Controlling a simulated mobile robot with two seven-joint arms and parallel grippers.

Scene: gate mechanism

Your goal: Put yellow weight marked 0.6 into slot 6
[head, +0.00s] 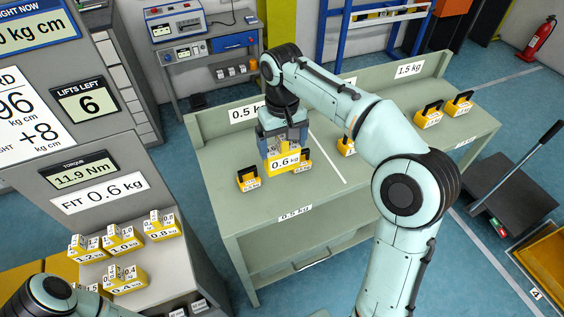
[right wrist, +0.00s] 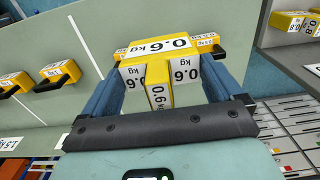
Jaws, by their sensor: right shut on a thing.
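The yellow weight marked 0.6 kg (head: 284,163) is held in my right gripper (head: 284,143) over the left part of the green bench. In the right wrist view the same weight (right wrist: 170,47) sits between the two blue fingers of the right gripper (right wrist: 167,75), with 0.6 labels on several faces. I cannot tell whether it touches the bench. My left arm shows only at the bottom left; its gripper is out of view. No slot marked 6 can be made out.
Yellow weights with black handles (head: 249,178) stand on the green bench (head: 275,205), close beside the held one. The grey console (head: 150,195) at left reads "FIT 0.6 kg" and carries yellow blocks marked 1.2, 1.0, 0.8 (head: 161,225) and 0.4 (head: 123,279).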

